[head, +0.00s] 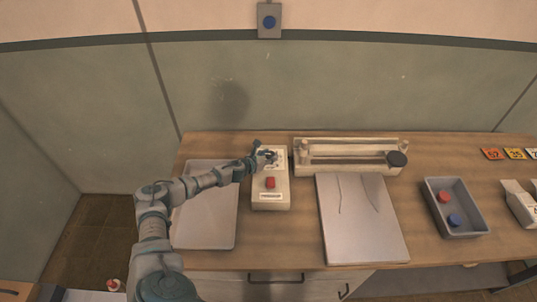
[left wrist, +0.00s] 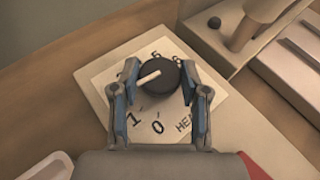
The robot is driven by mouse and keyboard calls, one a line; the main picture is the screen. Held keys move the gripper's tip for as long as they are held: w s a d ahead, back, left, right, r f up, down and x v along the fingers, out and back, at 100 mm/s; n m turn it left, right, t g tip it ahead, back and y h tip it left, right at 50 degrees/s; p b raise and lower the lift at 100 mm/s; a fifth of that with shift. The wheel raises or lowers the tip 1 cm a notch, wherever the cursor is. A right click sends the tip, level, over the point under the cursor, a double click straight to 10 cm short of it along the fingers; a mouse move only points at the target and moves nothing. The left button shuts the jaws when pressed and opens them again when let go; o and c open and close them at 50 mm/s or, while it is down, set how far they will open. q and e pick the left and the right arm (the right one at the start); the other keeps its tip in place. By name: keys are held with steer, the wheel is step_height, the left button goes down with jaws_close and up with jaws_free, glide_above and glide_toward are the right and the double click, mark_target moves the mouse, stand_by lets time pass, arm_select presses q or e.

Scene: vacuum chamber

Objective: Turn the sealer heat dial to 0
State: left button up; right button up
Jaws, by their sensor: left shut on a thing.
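The heat dial (left wrist: 158,77) is a round black knob with a white pointer line, on a white scale plate (left wrist: 150,103) marked with numbers and "HEA". The pointer aims left and slightly down in the left wrist view, away from the 0 at the bottom. The 1 is just left of the 0; numbers at the left are hidden by a finger. The dial sits on the pale sealer control box (head: 270,198), which has a red button (head: 270,183). My left gripper (head: 266,156) is over the box's far end, its two blue-padded fingers (left wrist: 160,88) shut on the dial. My right gripper is not in view.
A grey tray (head: 207,225) lies left, under my arm. A grey bin (head: 468,226) with red and blue items is farther right.

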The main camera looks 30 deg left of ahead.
arm_select(q)
steer(key=n+y+p, duration=0.4)
steer(key=y+p, duration=0.1)
steer(key=shift+w+d+r, duration=0.1)
steer(key=shift+d+r, duration=0.15)
steer(key=shift+r, duration=0.15)
steer(key=n+g+y+p, duration=0.1)
steer(key=n+y, duration=0.2)
steer(key=shift+d+f+p, duration=0.1)
steer(key=shift+p, duration=0.2)
steer(key=n+g+y, duration=0.1)
steer(key=n+y, duration=0.1)
steer(key=shift+w+d+f+n+g+y, duration=0.1)
steer(key=shift+w+n+g+y, duration=0.05)
steer(key=shift+n+g+y, duration=0.2)
steer(key=shift+w+n+g+y+b, duration=0.1)
steer(key=shift+n+g+y+b, duration=0.25)
steer(key=shift+n+g+y, duration=0.65)
steer(key=shift+n+g, duration=0.25)
steer(key=shift+n, duration=0.1)
steer(key=shift+y, duration=0.25)
steer(key=o, duration=1.1)
